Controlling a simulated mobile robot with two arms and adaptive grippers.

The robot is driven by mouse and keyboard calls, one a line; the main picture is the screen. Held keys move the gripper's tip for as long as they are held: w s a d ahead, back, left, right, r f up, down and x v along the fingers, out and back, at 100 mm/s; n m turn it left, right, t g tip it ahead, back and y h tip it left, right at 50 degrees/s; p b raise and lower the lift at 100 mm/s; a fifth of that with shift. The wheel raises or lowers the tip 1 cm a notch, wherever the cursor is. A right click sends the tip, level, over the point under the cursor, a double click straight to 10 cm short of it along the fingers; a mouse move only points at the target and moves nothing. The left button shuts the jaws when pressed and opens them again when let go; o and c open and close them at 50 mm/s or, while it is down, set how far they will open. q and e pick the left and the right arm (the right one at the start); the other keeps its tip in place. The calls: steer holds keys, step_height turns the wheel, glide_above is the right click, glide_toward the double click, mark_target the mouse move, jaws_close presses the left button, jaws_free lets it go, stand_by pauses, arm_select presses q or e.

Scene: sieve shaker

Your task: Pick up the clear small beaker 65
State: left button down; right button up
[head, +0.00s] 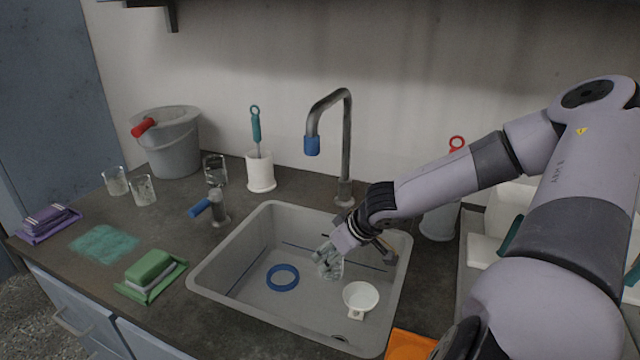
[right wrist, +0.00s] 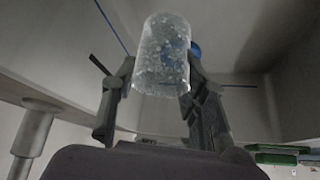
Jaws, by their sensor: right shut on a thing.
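The clear small beaker (head: 329,262) is in the grey sink basin (head: 238,262), in its middle right part in the head view. It looks speckled with whitish spots or drops. My right gripper (head: 340,246) reaches down into the sink from the right and is shut on the beaker. In the right wrist view the beaker (right wrist: 163,58) is between the two fingers (right wrist: 155,85). Whether the beaker touches the sink floor cannot be told. My left gripper is not in view.
A blue ring (head: 283,278) and a white funnel-like cup (head: 360,297) lie in the sink. The faucet (head: 347,150) stands behind it. Three glass beakers (head: 143,190), a grey bucket (head: 170,140) and a green sponge (head: 150,269) are on the left counter.

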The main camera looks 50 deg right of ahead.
steer(key=s+d, duration=0.1)
steer(key=s, duration=0.5)
steer(key=shift+s+d, duration=0.15)
steer(key=shift+d, duration=0.25)
